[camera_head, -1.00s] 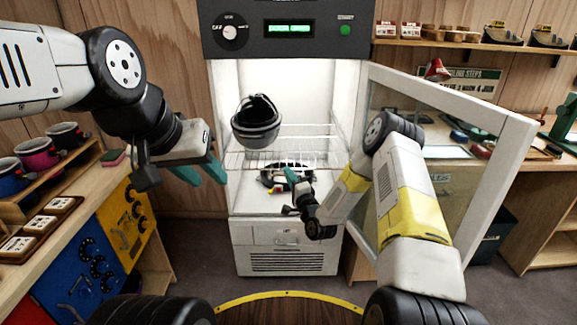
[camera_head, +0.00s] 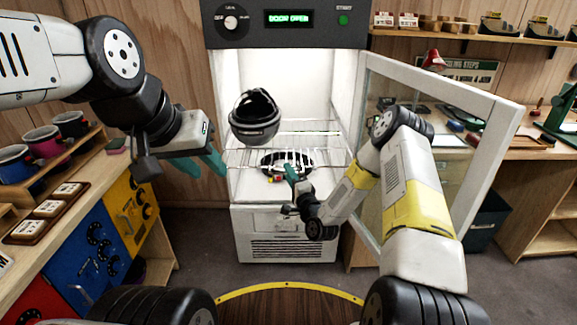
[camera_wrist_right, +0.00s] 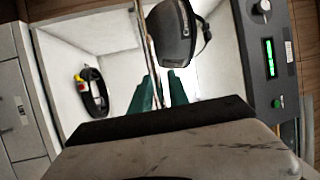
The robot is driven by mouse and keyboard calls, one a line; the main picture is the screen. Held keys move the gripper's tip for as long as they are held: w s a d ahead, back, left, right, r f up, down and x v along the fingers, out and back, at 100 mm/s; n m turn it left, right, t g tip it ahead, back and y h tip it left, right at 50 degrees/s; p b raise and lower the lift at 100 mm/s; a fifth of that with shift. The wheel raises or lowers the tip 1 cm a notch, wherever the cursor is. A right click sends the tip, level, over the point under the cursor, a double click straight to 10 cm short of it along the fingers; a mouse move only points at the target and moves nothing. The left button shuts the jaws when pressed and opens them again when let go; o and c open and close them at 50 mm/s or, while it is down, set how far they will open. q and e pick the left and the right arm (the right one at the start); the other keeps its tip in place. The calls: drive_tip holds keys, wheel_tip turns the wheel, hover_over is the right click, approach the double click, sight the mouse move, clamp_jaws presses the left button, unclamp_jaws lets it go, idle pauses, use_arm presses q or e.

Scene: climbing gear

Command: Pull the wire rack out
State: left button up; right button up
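The wire rack (camera_head: 238,158) is a thin white grid across the lit white cabinet, its front sticking out past the opening. My right gripper (camera_head: 291,172) is at the middle of its front edge, shut on it. In the right wrist view the rack shows nearly edge-on as a thin line (camera_wrist_right: 150,50) running between the teal fingers (camera_wrist_right: 160,92). A dark helmet (camera_head: 254,118) sits above the rack's left part; it also shows in the right wrist view (camera_wrist_right: 173,35). My left gripper (camera_head: 205,170) is empty, its teal fingers apart, left of the cabinet.
The glass door (camera_head: 440,130) stands open at the right, behind my right arm. A dark looped item with red and yellow parts (camera_wrist_right: 95,92) lies below the rack. The display (camera_head: 289,18) reads door open.

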drive_tip(key=shift+o, duration=1.1)
drive_tip(key=shift+r, duration=0.3)
drive_tip(key=shift+f, duration=0.2)
drive_tip(key=shift+s+d+f, duration=0.1)
drive_tip(key=shift+s, duration=0.05)
drive_tip(key=v, duration=0.7)
drive_tip(key=shift+s, duration=0.2)
